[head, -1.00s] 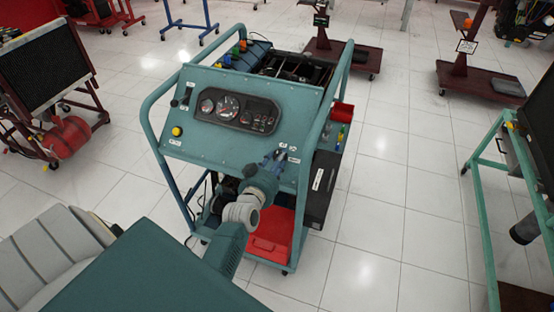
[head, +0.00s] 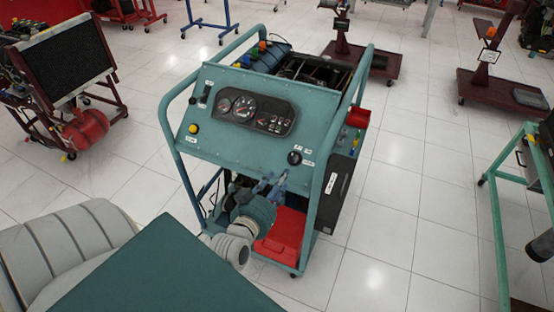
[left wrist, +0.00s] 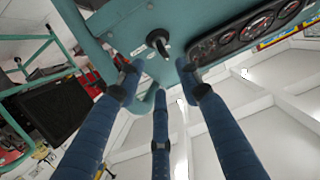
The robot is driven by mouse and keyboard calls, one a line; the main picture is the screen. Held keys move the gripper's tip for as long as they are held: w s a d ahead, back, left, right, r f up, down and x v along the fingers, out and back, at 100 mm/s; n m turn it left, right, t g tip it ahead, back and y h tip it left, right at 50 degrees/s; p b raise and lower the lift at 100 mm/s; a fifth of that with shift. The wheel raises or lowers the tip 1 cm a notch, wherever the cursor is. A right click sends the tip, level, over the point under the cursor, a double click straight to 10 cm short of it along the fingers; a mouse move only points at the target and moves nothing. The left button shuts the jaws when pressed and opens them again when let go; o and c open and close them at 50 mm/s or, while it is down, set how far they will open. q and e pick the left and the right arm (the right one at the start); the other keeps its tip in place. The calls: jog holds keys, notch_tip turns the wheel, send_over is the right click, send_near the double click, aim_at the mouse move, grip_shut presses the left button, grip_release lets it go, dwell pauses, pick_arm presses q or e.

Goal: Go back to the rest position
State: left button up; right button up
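The teal engine trainer (head: 245,145) stands in the middle of the head view, with a gauge panel and a black ignition switch (head: 294,158) on its sloped front. My left gripper (head: 270,181) is in front of the panel, below the switch and apart from it. In the left wrist view its blue fingers (left wrist: 158,80) are spread with nothing between them. The switch (left wrist: 158,42) shows beyond the fingertips there. My right gripper is not in view.
A red tray (head: 283,236) sits low in the trainer's frame. A radiator stand (head: 65,68) is at the left, and a green frame (head: 497,215) is at the right. White tiled floor (head: 395,235) is free to the right of the trainer.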

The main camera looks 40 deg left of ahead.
pick_arm(q)
jog(key=shift+s+d, duration=0.1)
jog(key=shift+s, duration=0.25)
dwell(0.3)
